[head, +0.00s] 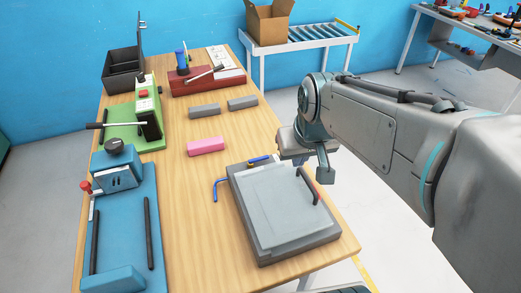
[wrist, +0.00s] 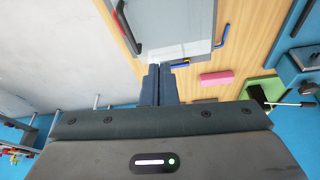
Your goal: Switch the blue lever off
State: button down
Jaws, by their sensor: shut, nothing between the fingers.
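The blue lever (head: 217,188) is a thin bent rod on the left side of a grey box (head: 290,256) with a pale lid, near the table's right edge. It also shows in the wrist view (wrist: 222,36), right of the box. Its on or off position cannot be told. My gripper (head: 325,178) is over the box's far right corner, apart from the lever, with the box's far edge between them. In the wrist view my gripper's fingers (wrist: 160,68) are together and empty, pointing toward the box's edge.
A black handle with a red part (head: 309,186) stands on the box's right, near my gripper. A blue-and-yellow piece (head: 259,160) sits at its far edge. A pink block (head: 206,147) and grey blocks (head: 204,111) lie beyond. A blue board (head: 125,230) is left; bare wood lies between.

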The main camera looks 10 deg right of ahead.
jog(key=n+b, duration=0.2)
jog(key=b, duration=0.6)
send_near(265, 160)
jog(key=s+r, duration=0.2)
jog(key=shift+s+d+r+y, duration=0.1)
jog(key=shift+s+r+y, duration=0.25)
jog(key=shift+r+y, duration=0.05)
jog(key=x, duration=1)
jog(key=shift+w, duration=0.1)
